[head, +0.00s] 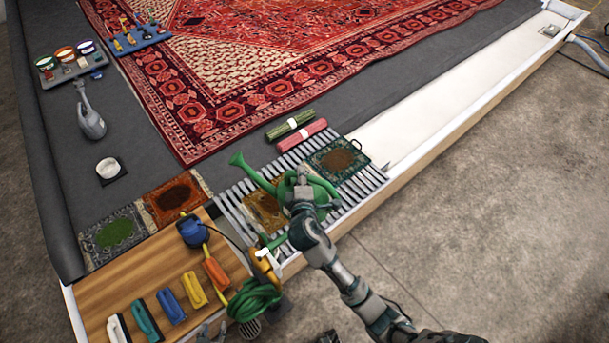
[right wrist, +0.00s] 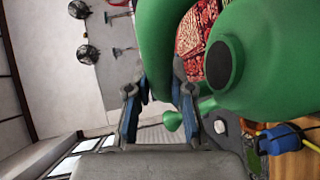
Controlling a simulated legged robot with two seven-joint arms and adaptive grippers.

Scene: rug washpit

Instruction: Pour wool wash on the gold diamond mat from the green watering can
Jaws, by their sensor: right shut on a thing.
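The green watering can (head: 268,183) is over the slatted grate, its spout and rose pointing to the upper left. My right gripper (head: 302,192) is shut on its handle; the right wrist view shows the green handle (right wrist: 158,45) between the fingers (right wrist: 160,105) and the dark round opening of the can beside it. The gold diamond mat (head: 259,213) lies on the grate, partly hidden by the can and my gripper. No liquid is seen coming from the rose.
A green mat (head: 338,158) with a brown patch lies on the grate (head: 366,183). Rolled green and pink mats lie behind. A wooden board (head: 150,285) with several brushes, a blue-topped device (head: 192,232) and a coiled green hose (head: 254,300) are at left.

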